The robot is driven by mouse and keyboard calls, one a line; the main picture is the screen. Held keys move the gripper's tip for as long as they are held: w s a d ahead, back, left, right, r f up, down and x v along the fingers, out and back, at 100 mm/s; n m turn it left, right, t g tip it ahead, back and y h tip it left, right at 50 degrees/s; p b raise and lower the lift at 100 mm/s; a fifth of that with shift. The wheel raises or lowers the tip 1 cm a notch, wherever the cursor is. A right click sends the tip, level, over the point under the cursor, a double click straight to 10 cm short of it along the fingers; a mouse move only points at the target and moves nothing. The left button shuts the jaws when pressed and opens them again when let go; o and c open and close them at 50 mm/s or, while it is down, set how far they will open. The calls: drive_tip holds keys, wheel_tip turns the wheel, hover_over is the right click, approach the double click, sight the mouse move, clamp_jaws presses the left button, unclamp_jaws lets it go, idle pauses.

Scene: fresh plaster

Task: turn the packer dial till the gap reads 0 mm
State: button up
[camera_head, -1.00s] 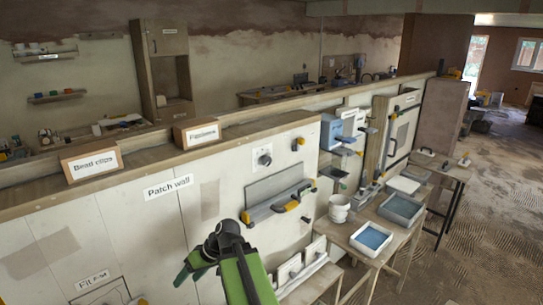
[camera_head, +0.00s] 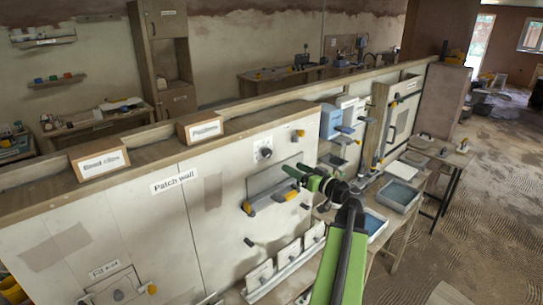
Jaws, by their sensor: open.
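A round dark dial (camera_head: 265,153) sits on a small white plate on the patch wall. Its markings are too small to read, and I cannot tell whether it is the packer dial. Below left, a panel (camera_head: 118,292) under a "Fit" label, partly cut off by the bottom edge, has a small yellow knob (camera_head: 152,289); no gap reading is legible there.
The grey board with a long yellow-ended tool (camera_head: 270,197) hangs on the patch wall (camera_head: 225,230). A ledge with white plates (camera_head: 288,262) runs below. A bench with a blue-filled tray (camera_head: 398,196) stands right. Open floor (camera_head: 470,235) lies at far right.

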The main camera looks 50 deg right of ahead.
sight(269, 155)
drive_tip(key=w, duration=0.9)
drive_tip(key=w+d, duration=0.1)
drive_tip(key=w, duration=0.3)
drive_tip(key=shift+w, duration=0.25)
clamp_jaws()
